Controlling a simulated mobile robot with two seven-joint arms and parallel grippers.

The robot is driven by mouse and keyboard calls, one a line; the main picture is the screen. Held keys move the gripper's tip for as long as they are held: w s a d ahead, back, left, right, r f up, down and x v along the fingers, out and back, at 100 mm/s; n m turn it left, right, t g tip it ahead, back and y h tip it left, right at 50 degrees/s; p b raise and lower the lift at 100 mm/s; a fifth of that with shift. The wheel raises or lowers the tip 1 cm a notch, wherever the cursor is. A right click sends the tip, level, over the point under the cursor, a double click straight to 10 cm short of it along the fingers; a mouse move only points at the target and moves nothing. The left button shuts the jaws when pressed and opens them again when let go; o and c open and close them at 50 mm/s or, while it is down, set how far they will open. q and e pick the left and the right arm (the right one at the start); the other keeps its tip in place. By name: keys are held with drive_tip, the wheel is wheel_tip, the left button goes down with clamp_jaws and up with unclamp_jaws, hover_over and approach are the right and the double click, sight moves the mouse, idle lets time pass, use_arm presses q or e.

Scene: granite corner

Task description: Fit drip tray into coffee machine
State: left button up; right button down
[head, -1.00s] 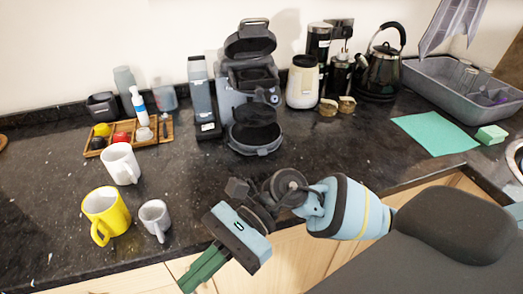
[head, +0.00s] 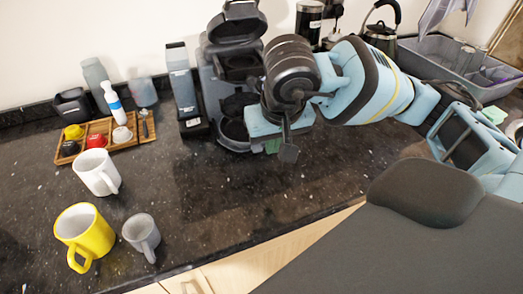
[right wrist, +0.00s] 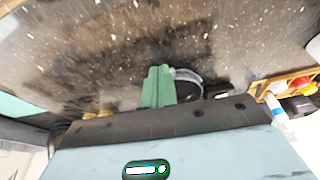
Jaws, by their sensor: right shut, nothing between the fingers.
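The dark coffee machine (head: 212,88) stands against the back wall with its top part raised. The drip tray (head: 233,136), black with a grey curved rim, is low at the machine's front. My arm hides its right part, and I cannot tell whether it is seated. My right gripper (head: 272,146) is shut and empty, pointing down just right of the tray. In the right wrist view its green fingers (right wrist: 157,86) show beside the tray's curved rim (right wrist: 187,75); contact is unclear. My left gripper is not in view.
A white mug (head: 97,172), yellow mug (head: 84,236) and grey mug (head: 142,234) stand at the left. A wooden tray (head: 97,140) holds small items behind them. A kettle (head: 381,36) and a grey basin (head: 447,72) are at the back right. The middle counter is clear.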

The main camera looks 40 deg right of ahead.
sight(260, 150)
drive_tip(key=x, duration=1)
drive_tip(key=shift+f, duration=0.1)
drive_tip(key=shift+w+d, duration=0.15)
drive_tip(key=shift+w, duration=0.4)
drive_tip(key=shift+w+d, duration=0.15)
drive_tip(key=shift+w, duration=0.35)
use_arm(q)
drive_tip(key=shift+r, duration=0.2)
use_arm(e)
drive_tip(key=shift+w+d, duration=0.25)
drive_tip(key=shift+w, duration=0.55)
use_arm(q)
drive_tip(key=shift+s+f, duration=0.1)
use_arm(e)
drive_tip(key=shift+w, duration=0.1)
drive_tip(key=shift+w+d, duration=0.25)
drive_tip(key=shift+w, duration=0.4)
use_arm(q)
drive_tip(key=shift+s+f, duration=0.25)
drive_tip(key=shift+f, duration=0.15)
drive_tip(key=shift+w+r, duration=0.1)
